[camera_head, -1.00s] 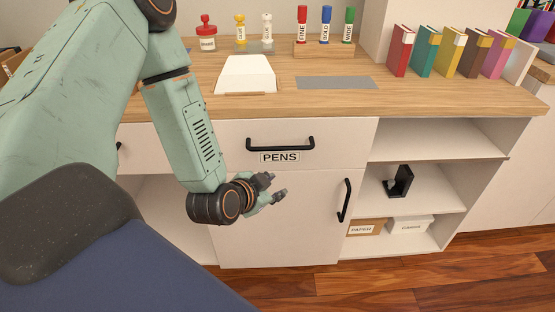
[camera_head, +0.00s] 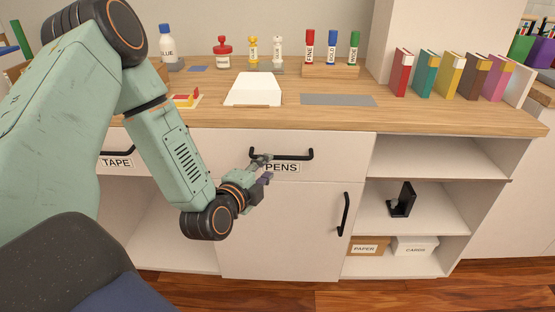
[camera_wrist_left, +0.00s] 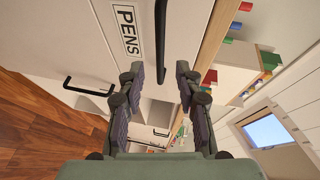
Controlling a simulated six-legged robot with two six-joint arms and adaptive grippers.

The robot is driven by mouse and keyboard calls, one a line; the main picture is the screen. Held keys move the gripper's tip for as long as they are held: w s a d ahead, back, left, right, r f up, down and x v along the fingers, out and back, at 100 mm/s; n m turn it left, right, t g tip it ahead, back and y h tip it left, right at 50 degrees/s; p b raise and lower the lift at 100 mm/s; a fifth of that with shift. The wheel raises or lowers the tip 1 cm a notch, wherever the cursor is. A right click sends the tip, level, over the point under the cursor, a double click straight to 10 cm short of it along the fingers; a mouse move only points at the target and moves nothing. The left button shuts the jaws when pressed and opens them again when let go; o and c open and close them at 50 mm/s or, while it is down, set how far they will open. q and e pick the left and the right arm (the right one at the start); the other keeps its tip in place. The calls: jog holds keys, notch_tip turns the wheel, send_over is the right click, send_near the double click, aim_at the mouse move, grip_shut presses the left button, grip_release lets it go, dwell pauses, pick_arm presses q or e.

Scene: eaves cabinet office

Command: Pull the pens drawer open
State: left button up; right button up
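The pens drawer (camera_head: 345,150) is a white drawer front with a black bar handle (camera_head: 297,155) and a "PENS" label (camera_head: 283,168). It looks flush with the cabinet. My left gripper (camera_head: 263,169) is at the left end of the handle and covers part of the label. In the left wrist view, my left gripper (camera_wrist_left: 159,70) has its two fingers apart, and the end of the handle (camera_wrist_left: 160,35) lies between their tips in the picture. I cannot tell whether either finger touches it. The label (camera_wrist_left: 128,30) is beside the handle there. My right gripper is not in view.
The wooden desktop (camera_head: 440,118) above holds a white tray-like block (camera_head: 253,90), bottles, markers and books. A cabinet door with a black handle (camera_head: 343,214) is below the drawer. Open shelves (camera_head: 440,155) stand to the right; a "TAPE" drawer (camera_head: 115,162) is at left.

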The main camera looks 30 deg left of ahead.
aim_at(277, 158)
pick_arm(q)
jog(key=shift+b+x, duration=1.75)
jog(key=shift+x, duration=2.2)
jog(key=shift+c, duration=0.2)
grip_shut()
